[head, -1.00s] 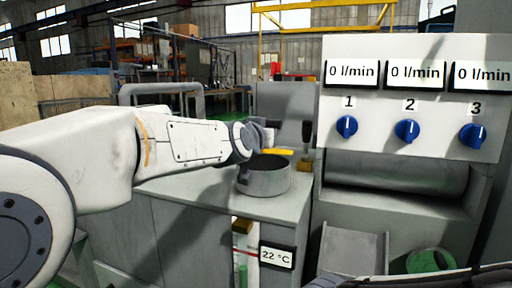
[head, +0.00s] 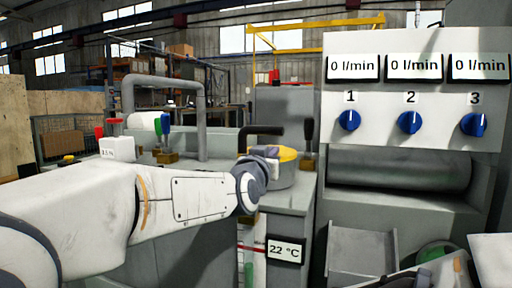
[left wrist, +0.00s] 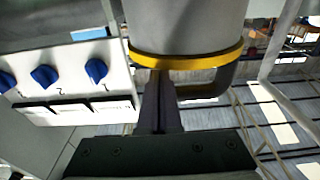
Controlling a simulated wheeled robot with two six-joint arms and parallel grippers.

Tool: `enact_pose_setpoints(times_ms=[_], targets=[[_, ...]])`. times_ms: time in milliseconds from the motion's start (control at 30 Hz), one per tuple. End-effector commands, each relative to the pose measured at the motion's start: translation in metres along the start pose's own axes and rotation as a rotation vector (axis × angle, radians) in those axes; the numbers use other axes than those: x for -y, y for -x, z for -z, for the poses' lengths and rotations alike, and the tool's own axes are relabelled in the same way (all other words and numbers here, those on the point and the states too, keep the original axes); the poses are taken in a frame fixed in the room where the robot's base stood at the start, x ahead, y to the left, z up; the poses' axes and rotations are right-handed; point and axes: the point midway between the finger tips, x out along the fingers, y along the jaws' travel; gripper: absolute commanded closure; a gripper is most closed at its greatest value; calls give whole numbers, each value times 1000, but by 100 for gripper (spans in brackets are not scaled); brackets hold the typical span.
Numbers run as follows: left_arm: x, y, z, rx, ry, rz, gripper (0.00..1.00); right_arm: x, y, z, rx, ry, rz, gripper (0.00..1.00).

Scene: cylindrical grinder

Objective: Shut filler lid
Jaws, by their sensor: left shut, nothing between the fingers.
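The filler (head: 285,178) is a short grey cylinder on the grey cabinet. Its yellow lid (head: 289,154) shows at its top, partly hidden behind my left gripper (head: 272,156). In the left wrist view, which is upside down, the yellow rim of the lid (left wrist: 190,60) runs level across the end of the grey cylinder (left wrist: 185,25), with no gap visible. A dark bent bar (left wrist: 212,88) shows beside it. My left gripper's fingers (left wrist: 160,103) are shut and empty, close to the lid's rim; whether they touch it I cannot tell. My right gripper is out of view.
A panel with blue knobs (head: 409,122) and flow displays stands at the right. A dark lever (head: 310,130) stands just right of the filler. A grey pipe (head: 163,82) and red, green and blue fittings lie behind my left arm. A temperature display (head: 286,250) hangs on the cabinet front.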

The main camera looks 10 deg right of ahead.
Motion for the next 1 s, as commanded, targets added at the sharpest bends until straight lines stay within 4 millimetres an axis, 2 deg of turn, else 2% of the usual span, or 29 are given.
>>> enact_pose_setpoints(times_ms=[200, 767, 867, 1000], targets=[[0, 2, -12, 2, 0, 0, 100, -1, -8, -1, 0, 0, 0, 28], [0, 2, -22, 18, 0, -1, 100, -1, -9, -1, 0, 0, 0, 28], [-1, 6, -24, 17, 0, -3, 100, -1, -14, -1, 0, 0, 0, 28], [-4, 20, -31, 13, 1, -12, 100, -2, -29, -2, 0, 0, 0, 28]])
